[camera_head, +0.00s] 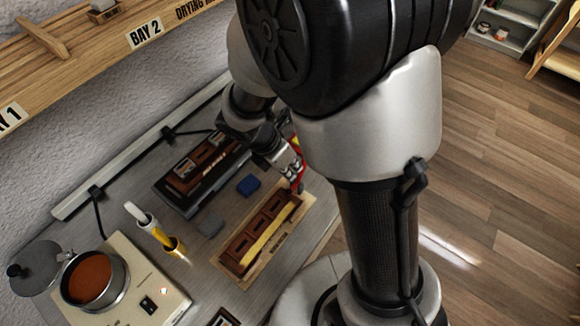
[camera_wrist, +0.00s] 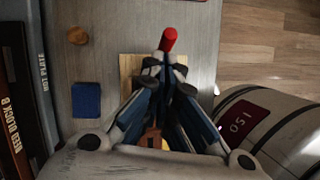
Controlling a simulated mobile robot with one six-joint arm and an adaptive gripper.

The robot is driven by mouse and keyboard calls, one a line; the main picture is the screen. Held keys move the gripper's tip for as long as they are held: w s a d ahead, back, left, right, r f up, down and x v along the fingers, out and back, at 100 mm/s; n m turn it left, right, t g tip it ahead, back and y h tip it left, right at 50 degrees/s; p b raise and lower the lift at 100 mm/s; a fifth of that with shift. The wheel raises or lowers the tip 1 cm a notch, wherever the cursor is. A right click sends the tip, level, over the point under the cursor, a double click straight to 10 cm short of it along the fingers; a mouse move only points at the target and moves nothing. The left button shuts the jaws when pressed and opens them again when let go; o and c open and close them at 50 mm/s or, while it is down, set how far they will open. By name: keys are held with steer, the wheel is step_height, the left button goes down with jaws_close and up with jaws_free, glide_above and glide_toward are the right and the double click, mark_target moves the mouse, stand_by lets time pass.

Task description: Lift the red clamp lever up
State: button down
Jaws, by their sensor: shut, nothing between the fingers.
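The red clamp lever shows in the wrist view as a red rounded tip (camera_wrist: 169,39) just past my fingertips. In the head view a thin red part of it (camera_head: 299,183) shows beside my gripper, at the far end of a wooden board (camera_head: 247,282). The rest of the lever is hidden by my fingers and arm. My gripper (camera_wrist: 164,75) is shut with nothing between its fingers; it also shows in the head view (camera_head: 296,173). Whether the fingers touch the lever I cannot tell. A brown block with a yellow strip (camera_head: 262,240) lies on the board.
A dark tray with red-brown blocks (camera_head: 192,182) stands behind. A pot (camera_head: 95,280) sits on a hot plate (camera_head: 165,312) at the left.

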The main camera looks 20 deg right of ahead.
steer(key=shift+d+r+p, duration=0.15)
steer(key=shift+r+p, duration=0.05)
steer(key=shift+p, duration=0.8)
steer(key=shift+w+d+g+y+p, duration=0.25)
steer(key=shift+y+p, duration=0.25)
steer(key=shift+p, duration=1.25)
steer(key=p, duration=0.2)
steer(key=d+g+y+p, duration=0.1)
steer(key=p, duration=0.2)
steer(key=shift+w+r+p, duration=0.2)
steer(key=shift+w+p, duration=0.1)
steer(key=shift+p, duration=0.05)
steer(key=w+d+f+g+y+p, duration=0.1)
steer(key=y+p, duration=0.1)
steer(key=w+d+f+g+y+p, duration=0.1)
steer(key=d+y+p, duration=0.1)
steer(key=shift+w+d+f+n+g+p, duration=0.1)
steer(key=shift+w+f+n+g+p, duration=0.05)
steer(key=shift+w+n+g+p, duration=0.2)
steer(key=shift+s, duration=0.15)
